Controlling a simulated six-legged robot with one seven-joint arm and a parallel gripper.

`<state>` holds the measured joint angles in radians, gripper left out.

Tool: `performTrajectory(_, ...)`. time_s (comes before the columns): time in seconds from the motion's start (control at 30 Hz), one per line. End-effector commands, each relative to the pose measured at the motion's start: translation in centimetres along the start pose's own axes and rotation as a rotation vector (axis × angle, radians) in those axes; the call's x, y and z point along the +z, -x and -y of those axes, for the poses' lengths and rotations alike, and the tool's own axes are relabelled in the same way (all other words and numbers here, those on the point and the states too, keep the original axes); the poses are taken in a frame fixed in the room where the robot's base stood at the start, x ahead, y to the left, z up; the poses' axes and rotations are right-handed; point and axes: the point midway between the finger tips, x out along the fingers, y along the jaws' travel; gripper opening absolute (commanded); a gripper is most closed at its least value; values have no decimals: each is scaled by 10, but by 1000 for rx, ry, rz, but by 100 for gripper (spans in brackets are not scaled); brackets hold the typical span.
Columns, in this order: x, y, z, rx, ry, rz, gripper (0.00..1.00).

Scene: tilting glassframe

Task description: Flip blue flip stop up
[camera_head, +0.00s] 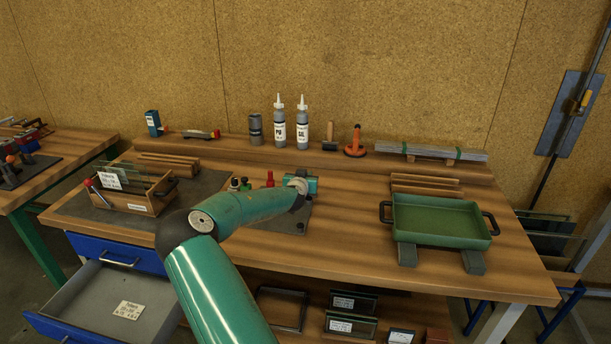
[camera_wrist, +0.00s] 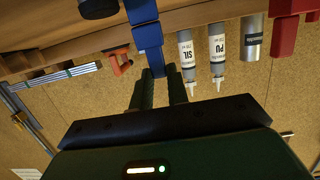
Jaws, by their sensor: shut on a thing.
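The blue flip stop (camera_wrist: 149,38) runs from the top edge of the upside-down wrist view down to my fingertips. My gripper (camera_wrist: 161,74) is shut on its end, with one finger on each side. In the head view my gripper (camera_head: 302,184) is low over the dark plate on the workbench, and the blue stop is hidden there. I cannot tell the stop's exact tilt. A red flip stop (camera_head: 270,179) stands left of my gripper, and it also shows at the right of the wrist view (camera_wrist: 284,42).
A wooden glass rack (camera_head: 150,203) stands at the left above an open drawer (camera_head: 110,303). Two bottles (camera_head: 303,127) and an orange suction cup (camera_head: 355,145) stand at the back. A green tray (camera_head: 440,241) sits on the right. The bench front between is clear.

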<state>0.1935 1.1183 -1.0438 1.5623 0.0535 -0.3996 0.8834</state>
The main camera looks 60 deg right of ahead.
Motion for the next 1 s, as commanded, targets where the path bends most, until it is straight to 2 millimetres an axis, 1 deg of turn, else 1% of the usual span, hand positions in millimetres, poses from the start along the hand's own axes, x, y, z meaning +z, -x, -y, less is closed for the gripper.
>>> performTrajectory(0.47,2,1,1,-2,1,-11,0)
performTrajectory(0.5,2,1,1,-2,1,-10,18)
performTrajectory(0.57,2,1,1,-2,1,-10,30)
performTrajectory(0.6,2,1,1,-1,1,-10,38)
performTrajectory(0.87,2,1,0,0,1,-10,38)
performTrajectory(1.0,1,7,1,-1,0,-10,38)
